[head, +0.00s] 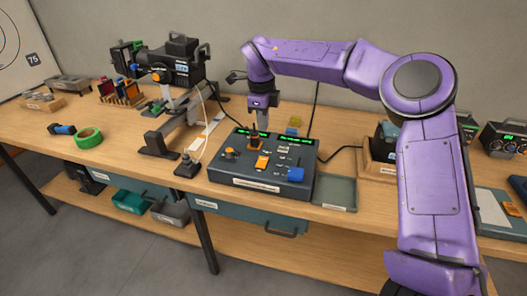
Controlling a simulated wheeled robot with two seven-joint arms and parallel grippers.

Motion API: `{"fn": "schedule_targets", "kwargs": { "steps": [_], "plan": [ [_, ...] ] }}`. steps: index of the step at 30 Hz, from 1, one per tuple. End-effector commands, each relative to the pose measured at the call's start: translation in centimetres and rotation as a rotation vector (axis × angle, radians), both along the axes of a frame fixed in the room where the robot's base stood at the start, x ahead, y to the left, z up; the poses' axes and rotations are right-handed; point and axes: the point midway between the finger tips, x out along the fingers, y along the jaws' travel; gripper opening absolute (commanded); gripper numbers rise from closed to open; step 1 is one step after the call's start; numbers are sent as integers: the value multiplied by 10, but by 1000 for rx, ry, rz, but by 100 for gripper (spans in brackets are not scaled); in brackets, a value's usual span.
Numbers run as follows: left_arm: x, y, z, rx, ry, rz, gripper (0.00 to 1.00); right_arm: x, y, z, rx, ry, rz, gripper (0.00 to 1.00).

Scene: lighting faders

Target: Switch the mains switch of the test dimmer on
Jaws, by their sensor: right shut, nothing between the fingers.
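A dark control console (222,172) with green displays along its back edge stands on the bench, in the middle of the head view. Its top carries an orange knob (229,152), an orange block (262,162), a blue block (296,174) and several small controls. Which unit is the test dimmer, and which control is its mains switch, I cannot read. My right gripper (263,129) points down over the console's back part, shut and empty, close to a dark brownish control (253,143). Whether it touches that control I cannot tell. My left gripper is out of view.
A black lamp (180,65) on a grey stand is left of the console. A green tape roll (88,138) lies farther left. A shallow grey tray (337,192) sits right of the console. More units with green displays (503,140) stand at far right, partly behind my arm.

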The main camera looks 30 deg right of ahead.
Motion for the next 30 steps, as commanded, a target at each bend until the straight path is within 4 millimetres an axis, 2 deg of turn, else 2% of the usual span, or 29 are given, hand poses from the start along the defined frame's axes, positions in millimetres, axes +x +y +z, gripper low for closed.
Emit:
{"fn": "schedule_targets", "kwargs": {
  "steps": [9,15,21,30],
  "plan": [
    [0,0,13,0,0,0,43,6,-5,-68,0,6,1,0],
    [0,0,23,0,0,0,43,9,-8,-103,0,4,3,0],
    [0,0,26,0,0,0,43,11,-9,-120,0,1,4,0],
    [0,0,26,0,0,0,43,11,-9,-122,1,0,3,0]
  ]
}}
